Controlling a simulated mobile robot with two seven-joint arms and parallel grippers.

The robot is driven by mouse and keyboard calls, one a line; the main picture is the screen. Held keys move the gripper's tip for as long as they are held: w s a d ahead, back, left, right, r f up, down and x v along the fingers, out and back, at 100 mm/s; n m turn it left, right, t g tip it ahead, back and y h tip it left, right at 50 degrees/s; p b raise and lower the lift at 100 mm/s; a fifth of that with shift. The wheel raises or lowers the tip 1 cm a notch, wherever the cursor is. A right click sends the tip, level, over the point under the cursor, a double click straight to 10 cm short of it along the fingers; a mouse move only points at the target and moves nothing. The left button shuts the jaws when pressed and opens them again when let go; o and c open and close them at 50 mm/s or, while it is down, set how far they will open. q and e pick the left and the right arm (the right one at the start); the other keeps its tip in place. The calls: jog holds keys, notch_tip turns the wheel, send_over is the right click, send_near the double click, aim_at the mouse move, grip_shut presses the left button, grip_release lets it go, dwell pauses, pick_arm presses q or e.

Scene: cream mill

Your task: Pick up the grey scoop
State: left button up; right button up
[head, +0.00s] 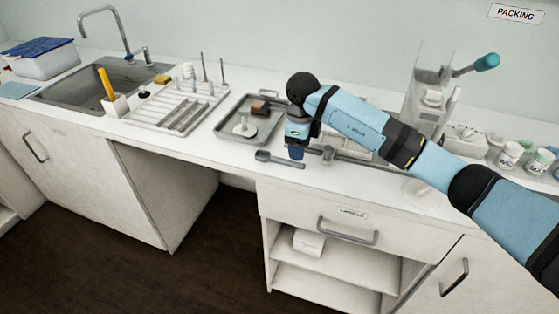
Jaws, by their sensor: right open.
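The grey scoop (280,160) lies on the white counter near its front edge. Its bowl is at the left and its handle points right. My right gripper (296,153) points down over the counter, right beside or just above the handle end of the scoop. It is open with nothing seen in it. Its fingertips are small and dark here, and I cannot tell whether they touch the handle. My left gripper is not in view.
A metal tray (229,133) with a brown block (260,107) and a white piece stands behind the scoop. A small grey cylinder (327,154) stands right of my gripper. A drying rack (157,115) and sink (75,96) are left; jars (510,155) are right.

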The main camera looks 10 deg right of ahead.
aim_at(297, 163)
jog(key=f, duration=0.5)
jog(key=shift+w+a, duration=0.1)
jog(key=shift+a, duration=0.1)
jog(key=shift+c, duration=0.5)
grip_shut()
